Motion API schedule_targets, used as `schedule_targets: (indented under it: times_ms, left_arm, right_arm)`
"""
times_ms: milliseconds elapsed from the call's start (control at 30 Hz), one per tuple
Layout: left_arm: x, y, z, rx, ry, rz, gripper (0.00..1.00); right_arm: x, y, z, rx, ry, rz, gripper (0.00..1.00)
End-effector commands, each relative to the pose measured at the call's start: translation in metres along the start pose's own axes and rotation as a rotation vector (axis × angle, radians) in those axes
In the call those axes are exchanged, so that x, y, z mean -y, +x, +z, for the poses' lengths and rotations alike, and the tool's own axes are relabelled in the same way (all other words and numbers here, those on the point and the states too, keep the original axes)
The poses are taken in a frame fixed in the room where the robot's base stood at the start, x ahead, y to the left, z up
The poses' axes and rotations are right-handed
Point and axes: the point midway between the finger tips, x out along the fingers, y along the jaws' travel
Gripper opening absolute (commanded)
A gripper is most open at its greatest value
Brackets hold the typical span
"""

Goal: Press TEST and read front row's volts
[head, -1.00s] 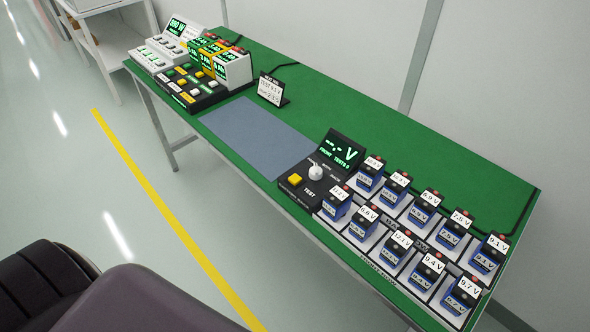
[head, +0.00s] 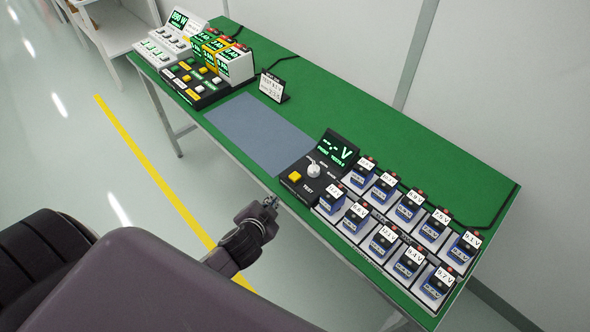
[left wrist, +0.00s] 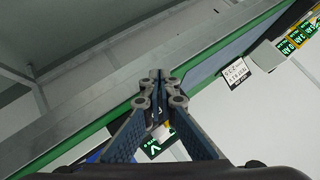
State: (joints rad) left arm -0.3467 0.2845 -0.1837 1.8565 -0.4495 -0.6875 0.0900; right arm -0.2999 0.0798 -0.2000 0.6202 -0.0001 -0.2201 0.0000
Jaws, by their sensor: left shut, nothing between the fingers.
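The black tester (head: 316,171) stands on the green table, its screen (head: 339,151) showing dashes and a V. The yellow button (head: 295,176) by the TEST label is at its front left, beside a white knob (head: 314,171). Right of it is a rack of blue batteries in two rows with white volt tags. The front row (head: 356,215) is nearer the table's front edge. My left gripper (head: 270,203) is shut and empty, just off the front edge, left of and below the button. In the left wrist view its fingers (left wrist: 155,78) partly cover the tester's screen (left wrist: 158,148). My right gripper is not in view.
A grey-blue mat (head: 258,133) lies left of the tester. A small sign (head: 273,87) stands behind it. Another button panel with chargers (head: 192,82) is at the far left end. The table behind the tester is mostly clear.

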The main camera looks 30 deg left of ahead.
Motion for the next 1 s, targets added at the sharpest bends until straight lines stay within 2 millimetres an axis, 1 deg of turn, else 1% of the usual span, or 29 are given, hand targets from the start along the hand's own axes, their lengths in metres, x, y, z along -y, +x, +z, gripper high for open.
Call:
schedule_targets:
  times_ms: [33, 167, 200, 267, 300, 367, 400, 467, 500, 600, 633, 700, 800, 900, 967, 1000]
  left_arm:
    - [0.018, -0.004, -0.021, -0.048, 0.028, -0.032, 0.00]
    - [0.054, -0.014, -0.069, -0.171, 0.109, -0.110, 0.00]
    - [0.064, -0.018, -0.085, -0.211, 0.136, -0.134, 0.00]
    - [0.078, -0.025, -0.108, -0.274, 0.182, -0.168, 0.00]
    - [0.086, -0.030, -0.123, -0.316, 0.215, -0.190, 0.00]
    - [0.098, -0.037, -0.148, -0.390, 0.279, -0.225, 0.00]
    - [0.104, -0.043, -0.166, -0.444, 0.331, -0.246, 0.00]
    - [0.110, -0.051, -0.192, -0.534, 0.424, -0.276, 0.00]
    - [0.112, -0.058, -0.210, -0.597, 0.496, -0.291, 0.00]
    - [0.107, -0.074, -0.247, -0.744, 0.690, -0.313, 0.00]
    - [0.104, -0.078, -0.255, -0.783, 0.752, -0.314, 0.00]
    - [0.095, -0.087, -0.270, -0.866, 0.900, -0.307, 0.00]
    - [0.078, -0.093, -0.278, -0.956, 1.122, -0.275, 0.00]
    - [0.063, -0.092, -0.272, -1.010, 1.353, -0.214, 0.00]
    - [0.058, -0.088, -0.261, -1.022, 1.492, -0.166, 0.00]
    - [0.056, -0.084, -0.252, -1.019, 1.581, -0.130, 0.00]
  right_arm:
    - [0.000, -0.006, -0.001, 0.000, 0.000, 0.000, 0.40]
    - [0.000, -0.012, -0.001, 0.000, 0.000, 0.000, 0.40]
    - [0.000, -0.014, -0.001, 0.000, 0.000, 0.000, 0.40]
    - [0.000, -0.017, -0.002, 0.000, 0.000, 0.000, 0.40]
    - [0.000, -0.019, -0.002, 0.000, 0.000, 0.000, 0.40]
    - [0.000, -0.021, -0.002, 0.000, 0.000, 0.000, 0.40]
    - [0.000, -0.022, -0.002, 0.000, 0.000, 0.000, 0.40]
    - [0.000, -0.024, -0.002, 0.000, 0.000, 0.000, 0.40]
    - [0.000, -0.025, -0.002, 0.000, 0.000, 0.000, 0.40]
    - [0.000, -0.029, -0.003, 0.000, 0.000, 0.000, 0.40]
    - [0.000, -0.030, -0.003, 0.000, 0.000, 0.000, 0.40]
    - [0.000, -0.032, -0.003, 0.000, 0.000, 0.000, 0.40]
    - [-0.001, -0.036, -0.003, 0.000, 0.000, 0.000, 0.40]
    - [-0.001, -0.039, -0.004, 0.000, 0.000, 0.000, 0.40]
    - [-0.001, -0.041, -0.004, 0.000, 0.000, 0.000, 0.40]
    - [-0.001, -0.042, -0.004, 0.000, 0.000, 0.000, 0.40]
